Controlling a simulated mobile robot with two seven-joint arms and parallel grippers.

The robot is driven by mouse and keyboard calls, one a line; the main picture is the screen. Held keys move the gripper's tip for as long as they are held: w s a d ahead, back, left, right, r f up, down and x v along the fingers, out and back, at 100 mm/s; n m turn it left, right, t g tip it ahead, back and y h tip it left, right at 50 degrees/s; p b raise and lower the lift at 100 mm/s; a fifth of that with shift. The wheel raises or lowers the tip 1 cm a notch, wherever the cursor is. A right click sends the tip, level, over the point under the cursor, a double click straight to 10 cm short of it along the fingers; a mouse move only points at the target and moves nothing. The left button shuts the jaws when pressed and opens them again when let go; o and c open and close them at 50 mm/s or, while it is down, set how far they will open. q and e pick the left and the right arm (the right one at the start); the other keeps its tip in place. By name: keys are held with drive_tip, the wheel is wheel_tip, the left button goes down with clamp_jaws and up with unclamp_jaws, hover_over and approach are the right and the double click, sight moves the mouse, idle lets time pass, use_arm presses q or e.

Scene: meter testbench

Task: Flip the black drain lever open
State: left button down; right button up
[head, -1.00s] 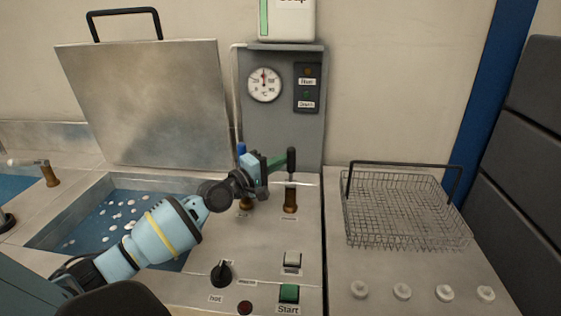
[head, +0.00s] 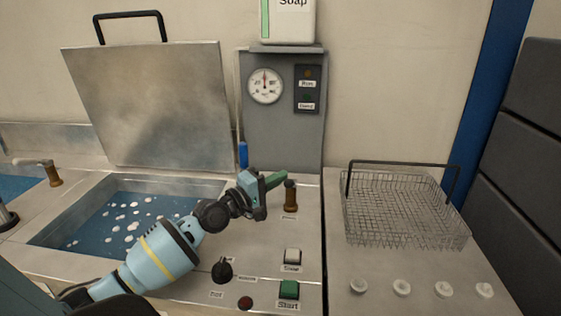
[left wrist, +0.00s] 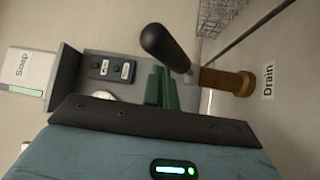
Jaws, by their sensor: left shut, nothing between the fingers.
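The drain lever has a brass base (head: 290,200) on the steel counter, right of the basin. In the left wrist view its black handle (left wrist: 168,48) leans off the brass base (left wrist: 228,82), its rounded end toward the camera, beside the "Drain" label (left wrist: 268,80). In the head view the handle no longer stands upright and looks short, partly hidden near my fingers. My left gripper (head: 275,180) is shut and empty, its green fingertips just left of the lever's top. They also show in the left wrist view (left wrist: 161,88); I cannot tell if they touch the handle. My right gripper is out of view.
A blue-handled lever (head: 243,155) stands behind my left gripper. A black knob (head: 222,271), a pale switch (head: 292,256) and a green Start button (head: 289,289) sit in front. A wire basket (head: 405,208) stands right. The basin (head: 125,222) holds water with white pieces.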

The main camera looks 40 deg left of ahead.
use_arm(q)
drive_tip(key=shift+s+d+f, duration=0.2)
drive_tip(key=shift+d+f, duration=0.05)
drive_tip(key=shift+f, duration=0.6)
drive_tip(key=shift+s+f, duration=0.1)
drive_tip(key=b+v, duration=0.1)
drive_tip(key=v, duration=0.6)
drive_tip(key=shift+s+a+r, duration=0.25)
drive_tip(key=shift+a+r, duration=0.05)
drive_tip(key=shift+r, duration=0.35)
drive_tip(key=shift+s, duration=0.1)
